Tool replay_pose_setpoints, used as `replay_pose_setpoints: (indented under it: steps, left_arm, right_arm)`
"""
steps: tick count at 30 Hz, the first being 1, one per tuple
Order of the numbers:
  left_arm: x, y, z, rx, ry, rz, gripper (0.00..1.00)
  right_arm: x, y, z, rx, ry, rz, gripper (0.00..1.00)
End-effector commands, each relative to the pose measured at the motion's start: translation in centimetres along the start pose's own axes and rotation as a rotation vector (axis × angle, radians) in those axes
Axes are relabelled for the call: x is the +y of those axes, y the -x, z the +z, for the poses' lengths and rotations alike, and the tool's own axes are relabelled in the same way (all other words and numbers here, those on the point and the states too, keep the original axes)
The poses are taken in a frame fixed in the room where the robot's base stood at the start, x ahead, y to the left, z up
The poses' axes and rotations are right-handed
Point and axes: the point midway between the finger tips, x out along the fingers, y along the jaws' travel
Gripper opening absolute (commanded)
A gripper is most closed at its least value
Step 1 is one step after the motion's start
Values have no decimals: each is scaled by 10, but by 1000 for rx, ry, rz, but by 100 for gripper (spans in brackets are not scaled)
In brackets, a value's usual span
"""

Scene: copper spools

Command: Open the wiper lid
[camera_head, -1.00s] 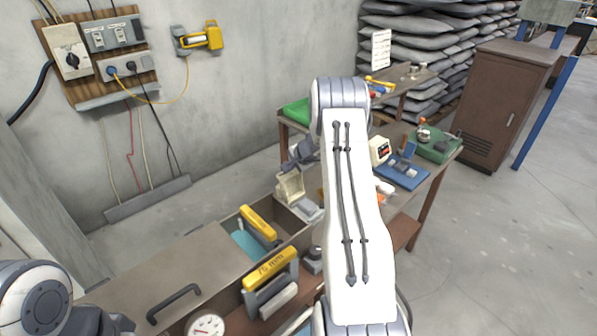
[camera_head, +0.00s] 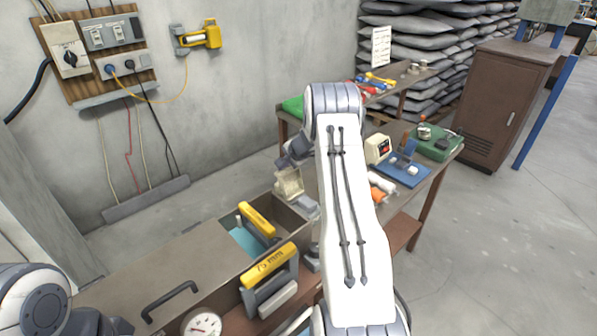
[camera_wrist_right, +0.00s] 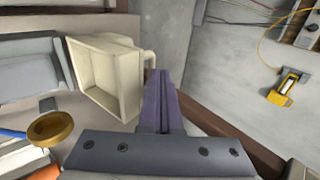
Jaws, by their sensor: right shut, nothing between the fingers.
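A cream, hollow box-like part (camera_head: 289,184), which looks like the wiper lid, stands tilted at the far end of the bench, beside a grey block (camera_head: 306,206). In the right wrist view the cream part (camera_wrist_right: 101,78) shows its open hollow side, with the grey block (camera_wrist_right: 28,70) to its left. My right gripper (camera_wrist_right: 160,85) is shut and empty, just right of the cream part; I cannot tell whether they touch. In the head view my right arm partly hides this area, and the fingertips are hard to make out. My left gripper is outside the view.
An open drawer compartment (camera_head: 288,221) holds a yellow-handled tool (camera_head: 257,220). Another yellow-topped tool (camera_head: 269,266) and a round gauge (camera_head: 202,325) are nearer. A brass round piece (camera_wrist_right: 50,128) lies near the gripper. The concrete wall (camera_head: 250,90) stands behind the bench.

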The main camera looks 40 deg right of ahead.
Motion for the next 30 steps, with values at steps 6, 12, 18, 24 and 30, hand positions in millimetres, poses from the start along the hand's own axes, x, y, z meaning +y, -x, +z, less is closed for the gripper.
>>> replay_pose_setpoints:
  steps: [6, 12, 18, 24, 30]
  left_arm:
    - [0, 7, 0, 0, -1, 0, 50]
    - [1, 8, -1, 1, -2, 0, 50]
    - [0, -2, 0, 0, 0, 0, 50]
    - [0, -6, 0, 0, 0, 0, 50]
    - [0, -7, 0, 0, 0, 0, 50]
  right_arm:
    - [-9, 14, 1, -1, 3, -1, 0]
    - [-26, 47, 3, 0, 7, -5, 0]
    - [-43, 89, 5, -1, 10, -4, 0]
    - [-53, 116, 6, -5, 8, -2, 0]
    - [-56, 125, 6, -5, 6, 0, 0]
